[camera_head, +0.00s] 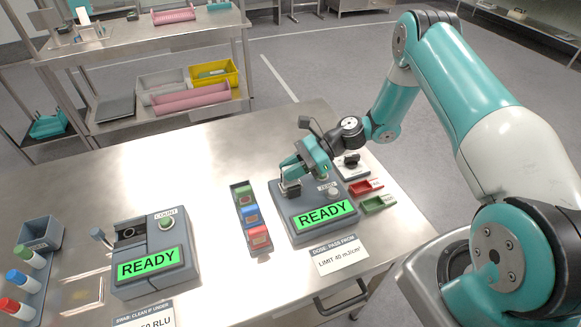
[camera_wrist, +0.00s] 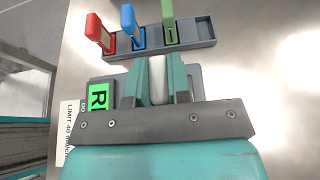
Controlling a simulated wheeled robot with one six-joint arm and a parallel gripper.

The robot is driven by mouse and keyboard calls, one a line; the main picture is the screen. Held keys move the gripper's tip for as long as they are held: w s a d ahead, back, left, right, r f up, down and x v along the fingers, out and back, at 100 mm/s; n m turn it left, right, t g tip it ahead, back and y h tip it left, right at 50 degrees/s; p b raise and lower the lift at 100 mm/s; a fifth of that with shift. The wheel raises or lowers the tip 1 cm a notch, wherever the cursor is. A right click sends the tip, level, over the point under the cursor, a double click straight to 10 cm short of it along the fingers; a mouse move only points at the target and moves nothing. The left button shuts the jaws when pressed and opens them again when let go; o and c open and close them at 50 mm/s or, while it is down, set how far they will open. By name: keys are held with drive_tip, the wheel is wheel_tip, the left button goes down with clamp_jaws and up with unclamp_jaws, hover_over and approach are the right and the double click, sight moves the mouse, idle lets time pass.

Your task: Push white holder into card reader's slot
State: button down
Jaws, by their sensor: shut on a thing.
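My gripper (camera_head: 290,188) is at the back left part of the grey card reader (camera_head: 291,229), low over its top. The reader has a lit green READY screen (camera_head: 325,215) and a ZERO button. In the wrist view the jaws (camera_wrist: 158,82) are shut on the white holder (camera_wrist: 158,72), seen edge-on between the teal fingers. Part of the reader shows beside and behind the jaws, with its green screen (camera_wrist: 98,98) at left. In the head view the holder is not clearly visible. The slot is hidden by the gripper, so I cannot tell whether the holder is in it.
A narrow rack (camera_wrist: 203,38) with red, blue and green holders stands beside the reader. Small red (camera_head: 366,187) and green (camera_head: 378,203) trays lie to the reader's right. A second READY device (camera_head: 150,262) stands at left.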

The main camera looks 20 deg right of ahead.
drive_tip(key=shift+f, duration=0.5)
drive_tip(key=shift+r, duration=0.1)
drive_tip(key=c, duration=1)
unclamp_jaws()
drive_tip(key=shift+b+v, duration=2.55)
drive_tip(key=shift+v, duration=6.15)
